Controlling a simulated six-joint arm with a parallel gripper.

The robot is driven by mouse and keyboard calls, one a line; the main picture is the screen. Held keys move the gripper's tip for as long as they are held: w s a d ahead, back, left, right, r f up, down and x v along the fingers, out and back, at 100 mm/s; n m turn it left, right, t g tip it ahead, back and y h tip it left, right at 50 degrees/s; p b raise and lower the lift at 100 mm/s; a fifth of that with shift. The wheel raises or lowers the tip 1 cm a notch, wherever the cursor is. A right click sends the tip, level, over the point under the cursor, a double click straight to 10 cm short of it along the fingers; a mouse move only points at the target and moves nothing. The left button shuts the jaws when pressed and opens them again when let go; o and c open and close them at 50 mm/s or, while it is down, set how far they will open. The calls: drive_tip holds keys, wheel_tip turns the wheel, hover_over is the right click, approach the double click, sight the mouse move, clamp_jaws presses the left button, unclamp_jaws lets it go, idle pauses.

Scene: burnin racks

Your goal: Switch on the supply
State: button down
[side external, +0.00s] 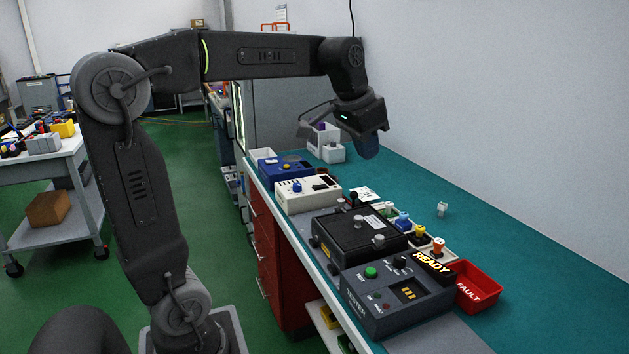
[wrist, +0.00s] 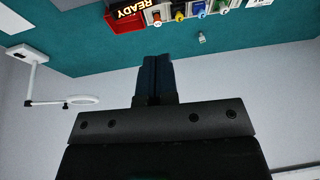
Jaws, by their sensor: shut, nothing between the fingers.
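My gripper (side external: 367,148) hangs from the arm above the back part of the teal bench, fingers down, touching nothing. In the wrist view the two dark fingers (wrist: 154,60) lie together, with nothing between them. A blue box (side external: 285,167) with a yellow knob stands at the bench's far left. A cream box (side external: 307,194) with a blue knob and a dark panel stands in front of it. Either may be the supply; I cannot read their labels or tell a switch's position. My gripper is to the right of both and higher.
A black fixture box (side external: 350,238) and a grey tester (side external: 398,297) with a green button stand nearer. Beside them are a red FAULT bin (side external: 474,287), a READY sign (side external: 433,262) and several coloured plungers. A small clear piece (side external: 442,209) lies alone. The right bench is clear.

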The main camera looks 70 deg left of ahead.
drive_tip(key=w+a, duration=0.7)
drive_tip(key=a, duration=0.3)
drive_tip(key=g, duration=0.2)
hover_over(316, 186)
drive_tip(key=s, duration=0.2)
drive_tip(key=s+d+f+x, duration=0.1)
drive_tip(key=s+x, duration=0.1)
drive_tip(key=x, duration=1)
drive_tip(key=shift+s+a+r+h, duration=0.25)
drive_tip(key=shift+s+r+h, duration=0.1)
drive_tip(key=shift+s, duration=0.1)
drive_tip(key=x, duration=1.2)
drive_tip(key=shift+s+f, duration=0.25)
drive_tip(key=shift+f, duration=0.65)
